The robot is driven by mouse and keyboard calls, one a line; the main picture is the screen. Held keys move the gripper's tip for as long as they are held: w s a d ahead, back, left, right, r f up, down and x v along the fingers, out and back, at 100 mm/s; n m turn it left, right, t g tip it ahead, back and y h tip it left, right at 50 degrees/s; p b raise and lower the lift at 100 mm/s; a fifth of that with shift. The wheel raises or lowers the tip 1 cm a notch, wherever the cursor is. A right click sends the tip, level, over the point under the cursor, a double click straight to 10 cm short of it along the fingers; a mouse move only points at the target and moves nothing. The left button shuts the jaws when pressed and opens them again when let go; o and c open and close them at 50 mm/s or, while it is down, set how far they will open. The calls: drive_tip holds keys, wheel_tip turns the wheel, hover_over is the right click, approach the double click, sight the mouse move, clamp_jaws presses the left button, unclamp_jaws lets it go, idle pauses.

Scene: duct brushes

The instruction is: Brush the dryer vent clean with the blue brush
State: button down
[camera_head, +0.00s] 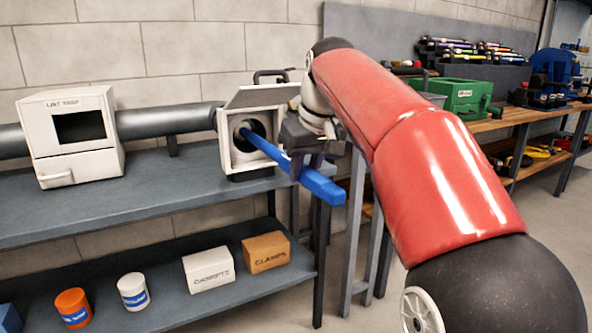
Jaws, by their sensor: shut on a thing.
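The dryer vent (237,159) is a white square box with a round dark opening, at the end of a grey duct on the workbench. Its flap (262,96) is raised above the opening. The brush head is hidden inside. My gripper (296,166) is shut on the handle just in front of the vent, partly covered by my red arm.
A white lint trap box (74,166) stands left on the bench (120,203), joined by the grey duct (160,123). The lower shelf holds an orange can (72,308), a white can (133,291), a gaskets box (208,269) and a clamps box (266,252). A green toolbox (461,97) stands on the right bench.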

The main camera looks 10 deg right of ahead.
drive_tip(key=s+d+b, duration=0.2)
drive_tip(key=s+d, duration=0.2)
drive_tip(key=s, duration=0.8)
drive_tip(key=s+d+b, duration=0.3)
drive_tip(key=s, duration=0.9)
drive_tip(key=shift+s+d, duration=0.4)
idle(0.4)
